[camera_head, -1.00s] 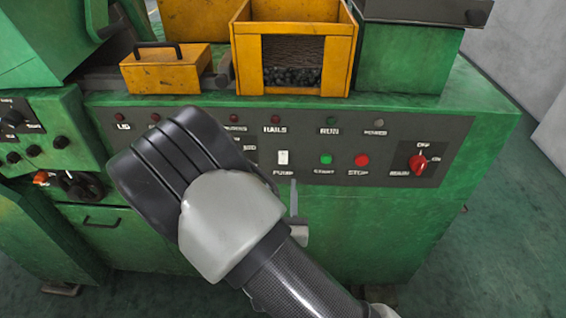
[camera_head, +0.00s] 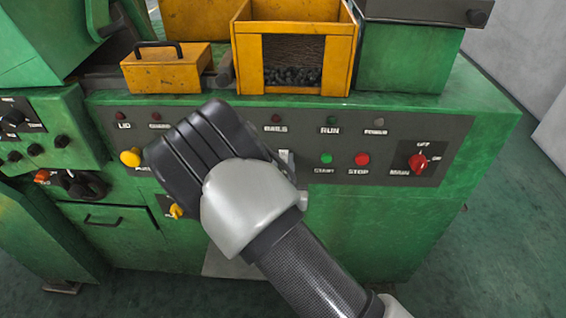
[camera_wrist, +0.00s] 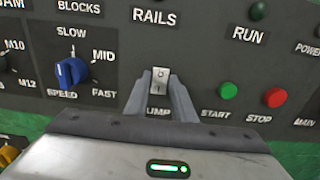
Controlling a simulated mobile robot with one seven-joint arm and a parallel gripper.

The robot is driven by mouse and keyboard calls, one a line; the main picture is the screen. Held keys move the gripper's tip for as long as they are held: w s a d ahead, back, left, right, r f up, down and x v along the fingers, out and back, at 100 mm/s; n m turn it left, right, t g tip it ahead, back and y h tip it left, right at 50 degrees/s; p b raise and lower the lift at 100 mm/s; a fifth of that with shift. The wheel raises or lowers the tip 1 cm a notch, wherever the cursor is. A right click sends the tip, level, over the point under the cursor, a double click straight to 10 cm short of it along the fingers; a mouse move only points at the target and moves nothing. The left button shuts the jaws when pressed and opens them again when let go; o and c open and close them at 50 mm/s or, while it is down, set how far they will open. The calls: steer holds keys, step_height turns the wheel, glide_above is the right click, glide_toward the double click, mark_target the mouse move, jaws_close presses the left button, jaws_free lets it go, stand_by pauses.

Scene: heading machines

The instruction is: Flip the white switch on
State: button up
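The white switch (camera_wrist: 160,80) is a small upright rocker on the dark control panel, above a label that reads PUMP, its first letter covered. In the wrist view it shows between the two grey fingers of my gripper (camera_wrist: 161,84). The fingers stand apart, one on each side of the switch, with nothing held. I cannot tell whether they touch the panel. In the head view my gripper's black and pale wrist housing covers most of the switch area.
To the right are the green START button (camera_head: 326,158), the red STOP button (camera_head: 362,159) and the red MAIN knob (camera_head: 418,162). A blue SPEED knob (camera_wrist: 71,73) is left of the switch. Yellow bins (camera_head: 294,50) stand on the machine above.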

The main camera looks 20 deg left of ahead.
jaws_close()
steer(key=f+t+b, duration=0.1)
steer(key=b, duration=0.2)
steer(key=shift+f, duration=0.2)
steer(key=t+b, duration=0.1)
steer(key=b, duration=0.1)
steer(key=shift+r+t+y+b, duration=0.15)
steer(key=shift+t+y+b, duration=0.15)
steer(key=shift+t, duration=0.1)
steer(key=shift+r, duration=0.15)
steer(key=o, duration=0.5)
jaws_free()
steer(key=v, duration=1.7)
steer(key=shift+s, duration=0.2)
